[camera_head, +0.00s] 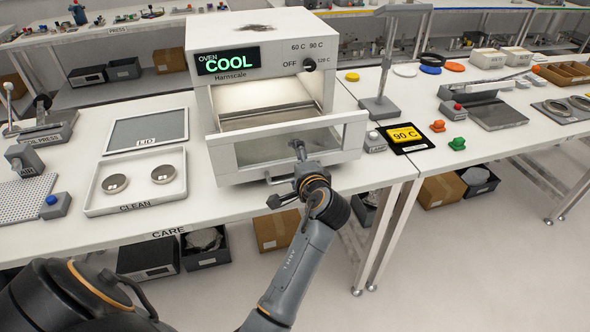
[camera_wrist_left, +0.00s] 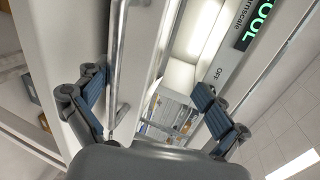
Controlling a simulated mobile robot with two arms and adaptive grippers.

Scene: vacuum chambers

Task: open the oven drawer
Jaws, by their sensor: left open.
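The white oven (camera_head: 259,30) stands on the bench, its display reading "COOL" and its cavity lit. Its drawer (camera_head: 222,158) stands out from the body, and the lit inside shows behind the drawer front. A metal bar handle (camera_head: 277,181) is low on the drawer front. My left gripper (camera_head: 292,172) is at the handle, open, and partly covers it. In the left wrist view the handle (camera_wrist_left: 119,60) runs between the spread fingers (camera_wrist_left: 155,112), closer to the left one. I cannot tell whether they touch. My right gripper is not in view.
Below the bench front are boxes (camera_head: 277,229). The floor in front is clear.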

